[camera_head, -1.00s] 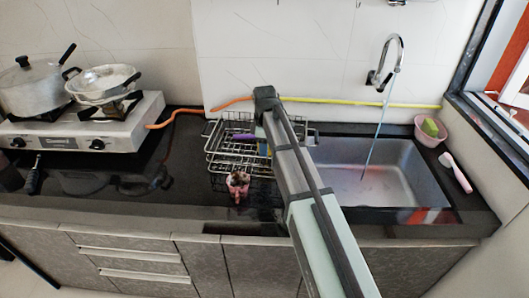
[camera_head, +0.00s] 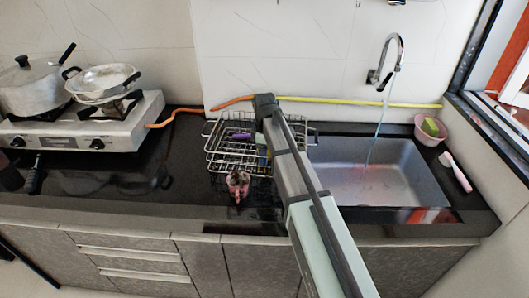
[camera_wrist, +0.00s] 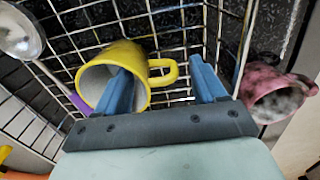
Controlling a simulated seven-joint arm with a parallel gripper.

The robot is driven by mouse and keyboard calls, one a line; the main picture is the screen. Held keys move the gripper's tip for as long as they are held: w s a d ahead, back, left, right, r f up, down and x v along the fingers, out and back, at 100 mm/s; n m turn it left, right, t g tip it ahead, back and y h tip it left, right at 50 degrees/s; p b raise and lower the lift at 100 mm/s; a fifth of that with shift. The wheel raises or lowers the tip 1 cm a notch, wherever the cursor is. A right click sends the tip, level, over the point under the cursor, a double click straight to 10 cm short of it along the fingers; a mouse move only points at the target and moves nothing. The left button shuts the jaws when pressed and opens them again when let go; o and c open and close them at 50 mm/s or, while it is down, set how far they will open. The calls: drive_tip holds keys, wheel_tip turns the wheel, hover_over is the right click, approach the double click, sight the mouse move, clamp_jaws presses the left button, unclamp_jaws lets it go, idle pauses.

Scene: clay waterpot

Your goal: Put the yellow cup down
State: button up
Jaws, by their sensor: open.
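The yellow cup (camera_wrist: 125,56) sits in the wire dish rack in the wrist view, tilted with its pale mouth facing the camera and its handle to the right. My gripper (camera_wrist: 160,68) is open. Its left blue finger overlaps the cup's mouth, and its right finger stands to the right of the handle, so the handle shows between the fingers. I cannot tell whether either finger touches the cup. In the head view my arm hides most of the cup and the gripper.
The wire rack (camera_head: 212,150) holds a purple-handled utensil (camera_wrist: 78,103). A pinkish clay pot (camera_wrist: 272,92) stands right of the rack in the wrist view; it also shows in the head view (camera_head: 238,184). The sink (camera_head: 350,185) lies right, the stove (camera_head: 130,125) left.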

wheel_tip(320, 180, up, 12)
idle(0.7)
drive_tip(key=shift+s+r, duration=0.1)
drive_tip(key=shift+r, duration=0.05)
drive_tip(key=shift+c, duration=0.5)
idle(0.8)
